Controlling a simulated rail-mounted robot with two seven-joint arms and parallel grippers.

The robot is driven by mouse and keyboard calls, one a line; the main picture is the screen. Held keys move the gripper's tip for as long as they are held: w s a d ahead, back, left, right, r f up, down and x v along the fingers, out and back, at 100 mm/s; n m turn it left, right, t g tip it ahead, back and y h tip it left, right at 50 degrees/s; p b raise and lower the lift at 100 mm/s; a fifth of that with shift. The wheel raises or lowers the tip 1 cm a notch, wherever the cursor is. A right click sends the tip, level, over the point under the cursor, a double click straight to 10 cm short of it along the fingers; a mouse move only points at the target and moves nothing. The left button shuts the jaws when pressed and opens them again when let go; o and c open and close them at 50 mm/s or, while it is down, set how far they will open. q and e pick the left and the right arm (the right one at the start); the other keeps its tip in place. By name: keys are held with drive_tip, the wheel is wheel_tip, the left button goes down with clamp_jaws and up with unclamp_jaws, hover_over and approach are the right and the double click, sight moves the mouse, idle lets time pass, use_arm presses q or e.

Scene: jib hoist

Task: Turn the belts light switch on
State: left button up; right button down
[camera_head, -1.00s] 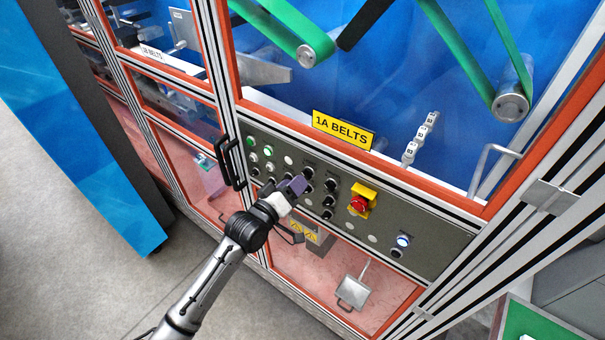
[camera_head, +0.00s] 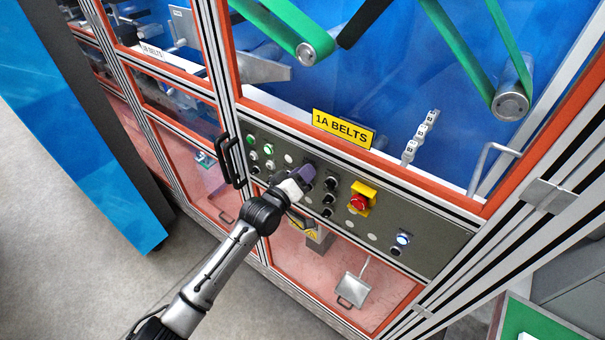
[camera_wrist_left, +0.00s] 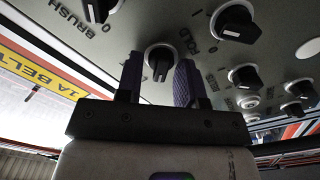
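The grey control panel (camera_head: 425,243) under the 1A BELTS sign carries black rotary knobs and lit buttons. My left gripper (camera_head: 308,172) is at the panel, left of a column of black knobs (camera_head: 331,184). In the left wrist view my left gripper's two fingers (camera_wrist_left: 160,72) are apart, and a black knob with a white pointer line (camera_wrist_left: 160,60) shows between their tips. I cannot tell whether they touch it. Labels BRUSH and FOLD show near other knobs. I cannot read a label that identifies the belts light switch. My right gripper is not in view.
A red emergency stop on a yellow base (camera_head: 360,201) and a lit blue-white button (camera_head: 403,240) are to the right on the panel. Black door handles (camera_head: 231,162) stick out left of the gripper. A yellow 1A BELTS sign (camera_head: 343,129) is above.

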use_arm(q)
drive_tip(key=c, duration=0.6)
drive_tip(key=shift+s+d+m+b, duration=0.15)
drive_tip(key=shift+m+b, duration=0.25)
drive_tip(key=shift+m, duration=4.05)
drive_tip(key=shift+s+d+m+b, duration=0.1)
drive_tip(key=shift+m+b, duration=0.25)
drive_tip(key=shift+m, duration=4.1)
drive_tip(key=o, duration=0.9)
